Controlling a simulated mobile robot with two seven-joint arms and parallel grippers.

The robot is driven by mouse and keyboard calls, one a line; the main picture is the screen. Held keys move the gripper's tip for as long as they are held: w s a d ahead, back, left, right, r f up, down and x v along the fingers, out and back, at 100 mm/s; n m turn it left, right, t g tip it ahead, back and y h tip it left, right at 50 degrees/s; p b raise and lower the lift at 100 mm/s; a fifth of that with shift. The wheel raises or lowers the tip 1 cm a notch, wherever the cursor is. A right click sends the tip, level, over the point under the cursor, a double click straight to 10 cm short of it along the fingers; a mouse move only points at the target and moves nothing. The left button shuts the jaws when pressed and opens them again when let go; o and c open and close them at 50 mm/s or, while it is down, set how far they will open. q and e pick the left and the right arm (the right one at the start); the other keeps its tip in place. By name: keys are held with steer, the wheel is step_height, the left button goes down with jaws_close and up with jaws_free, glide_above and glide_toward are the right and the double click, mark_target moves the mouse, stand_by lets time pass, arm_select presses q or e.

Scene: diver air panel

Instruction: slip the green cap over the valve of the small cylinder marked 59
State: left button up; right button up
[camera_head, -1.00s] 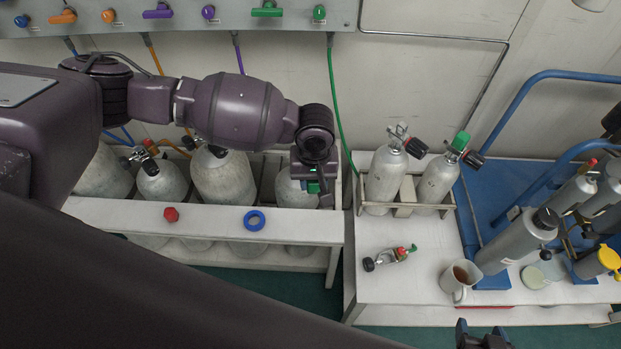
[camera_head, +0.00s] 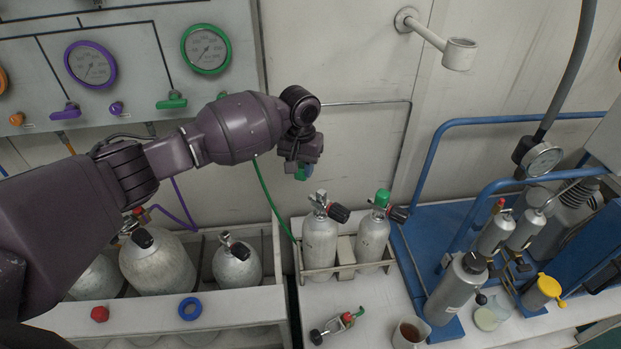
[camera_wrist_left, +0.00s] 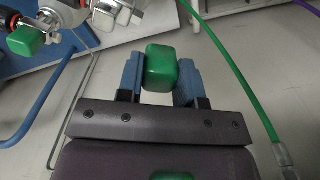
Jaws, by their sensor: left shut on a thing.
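My left gripper (camera_head: 302,168) is shut on a green cap (camera_wrist_left: 161,68), held between its two blue fingers. The left small cylinder (camera_head: 320,243) has a bare metal valve (camera_head: 320,201) with a black knob. The right small cylinder (camera_head: 372,239) wears another green cap (camera_head: 382,197). I cannot read the number 59 on either. My right gripper is out of view.
A green hose (camera_head: 268,198) hangs from the gauge panel (camera_head: 135,75), close to my left gripper. A mug (camera_head: 409,333) and a loose valve fitting (camera_head: 337,326) lie at the table front. A blue frame (camera_head: 436,165) stands right. Larger cylinders (camera_head: 156,262) fill the left bench.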

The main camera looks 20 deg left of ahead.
arm_select(q)
steer(key=shift+w+a+f+m, duration=0.1)
steer(key=shift+w+a+m, duration=0.15)
steer(key=shift+m, duration=0.65)
steer(key=shift+s+a+m, duration=0.2)
steer(key=shift+m, duration=0.6)
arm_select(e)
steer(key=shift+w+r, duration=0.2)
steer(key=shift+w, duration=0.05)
arm_select(q)
steer(key=shift+d, duration=0.1)
steer(key=shift+s+d, duration=0.25)
steer(key=shift+d, duration=0.35)
steer(key=shift+s+d, duration=0.3)
steer(key=shift+d, duration=0.35)
steer(key=shift+s+d, duration=0.25)
steer(key=shift+d, duration=0.35)
steer(key=shift+s+d+f+b, duration=0.1)
steer(key=shift+s+d+b, duration=0.1)
steer(key=shift+d+b, duration=0.2)
steer(key=shift+s+d, duration=0.2)
steer(key=shift+d, duration=0.5)
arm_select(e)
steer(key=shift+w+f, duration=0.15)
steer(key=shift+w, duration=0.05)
